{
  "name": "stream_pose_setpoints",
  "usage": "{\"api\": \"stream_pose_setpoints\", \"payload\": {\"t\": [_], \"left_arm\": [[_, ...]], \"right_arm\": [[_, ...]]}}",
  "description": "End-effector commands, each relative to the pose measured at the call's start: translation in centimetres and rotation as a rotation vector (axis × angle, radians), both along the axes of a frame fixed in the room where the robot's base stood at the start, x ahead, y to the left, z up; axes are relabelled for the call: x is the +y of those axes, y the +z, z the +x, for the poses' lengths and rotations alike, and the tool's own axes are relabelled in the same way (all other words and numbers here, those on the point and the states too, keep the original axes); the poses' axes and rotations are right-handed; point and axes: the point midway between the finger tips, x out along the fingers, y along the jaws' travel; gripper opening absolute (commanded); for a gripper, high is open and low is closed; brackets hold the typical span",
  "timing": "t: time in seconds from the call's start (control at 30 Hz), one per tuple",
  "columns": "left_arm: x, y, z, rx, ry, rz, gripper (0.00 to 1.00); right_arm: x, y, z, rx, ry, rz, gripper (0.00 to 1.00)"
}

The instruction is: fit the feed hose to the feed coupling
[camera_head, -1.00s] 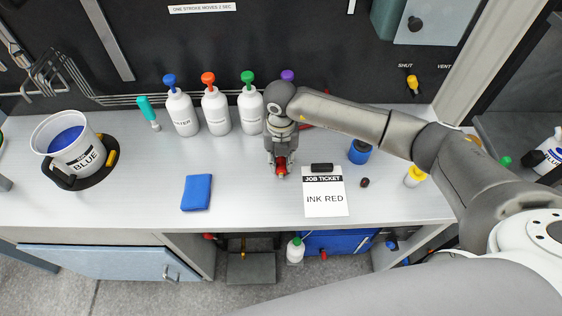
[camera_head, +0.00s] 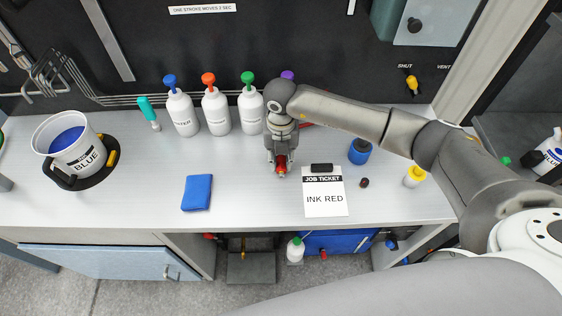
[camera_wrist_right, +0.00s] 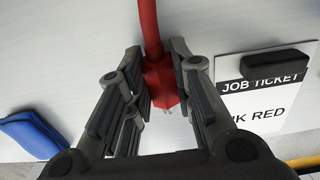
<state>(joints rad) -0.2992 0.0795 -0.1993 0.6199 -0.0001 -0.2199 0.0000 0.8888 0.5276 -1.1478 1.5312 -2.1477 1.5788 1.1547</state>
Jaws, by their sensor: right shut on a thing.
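My right gripper (camera_head: 281,164) is over the bench, left of the job ticket. In the right wrist view its fingers (camera_wrist_right: 160,95) are closed around a red hose end (camera_wrist_right: 161,82), the feed hose by its look. The red hose (camera_wrist_right: 148,25) runs up out of that view from the grip. In the head view the red hose end (camera_head: 281,171) shows between the fingertips, with a small metal tip below. The rest of the hose is mostly hidden behind my arm. I cannot make out the feed coupling for certain. My left gripper is not in view.
A blue cloth (camera_head: 197,192) lies left of the gripper and a job ticket (camera_head: 324,197) reading INK RED lies to its right. White bottles (camera_head: 216,113) stand behind. The front middle bench is clear.

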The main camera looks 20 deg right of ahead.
Motion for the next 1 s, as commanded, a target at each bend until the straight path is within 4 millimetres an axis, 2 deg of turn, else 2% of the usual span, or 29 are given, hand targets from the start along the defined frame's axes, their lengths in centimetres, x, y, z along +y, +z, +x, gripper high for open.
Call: {"api": "stream_pose_setpoints", "payload": {"t": [1.0], "left_arm": [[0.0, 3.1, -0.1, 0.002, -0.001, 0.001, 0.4]], "right_arm": [[0.0, 4.7, 0.0, -0.001, 0.0, 0.001, 0.0]]}}
